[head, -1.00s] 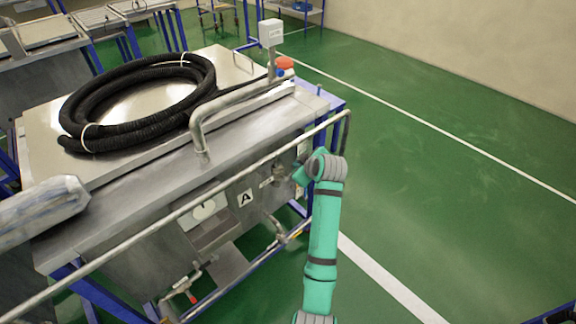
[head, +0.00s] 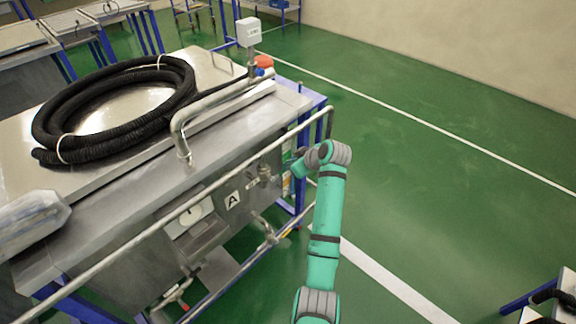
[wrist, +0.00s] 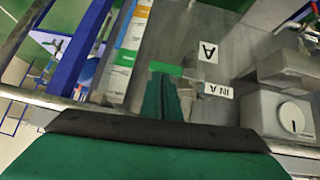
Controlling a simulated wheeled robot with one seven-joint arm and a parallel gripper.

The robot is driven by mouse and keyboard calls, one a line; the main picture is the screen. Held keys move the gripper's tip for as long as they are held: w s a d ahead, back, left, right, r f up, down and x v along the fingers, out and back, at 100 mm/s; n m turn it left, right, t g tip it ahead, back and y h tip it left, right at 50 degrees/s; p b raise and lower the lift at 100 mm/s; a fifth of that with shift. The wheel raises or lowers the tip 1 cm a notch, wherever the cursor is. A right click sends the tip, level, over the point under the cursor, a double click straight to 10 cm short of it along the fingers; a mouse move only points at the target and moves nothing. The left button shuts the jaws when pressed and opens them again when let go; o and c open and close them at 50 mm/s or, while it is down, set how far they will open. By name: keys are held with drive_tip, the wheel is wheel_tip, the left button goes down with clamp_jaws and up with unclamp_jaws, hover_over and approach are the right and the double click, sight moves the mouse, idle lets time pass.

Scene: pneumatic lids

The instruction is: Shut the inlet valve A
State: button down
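The inlet valve A (head: 264,172) is a small metal fitting on the machine's front panel, beside a small label plate (head: 252,183) and a larger "A" plate (head: 233,199). In the wrist view the label reads "IN A" (wrist: 218,91), below the "A" plate (wrist: 208,52). My gripper (head: 298,166) is to the right of the valve, apart from it in the head view. In the wrist view its narrow green fingers (wrist: 165,97) lie close together with nothing seen between them. They point at the panel left of the label. The valve's handle position cannot be made out.
A metal rail (head: 215,196) runs along the machine's front, close to my arm. A black coiled hose (head: 112,108) lies on top. Lower pipework has a red-handled valve (head: 183,305). Green floor (head: 430,190) is open to the right; a table stands at lower right.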

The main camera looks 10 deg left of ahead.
drive_tip(key=shift+a, duration=0.2)
drive_tip(key=w+a+r+v, duration=0.1)
drive_tip(key=v, duration=1.2)
drive_tip(key=shift+w+r, duration=0.3)
drive_tip(key=shift+r, duration=0.1)
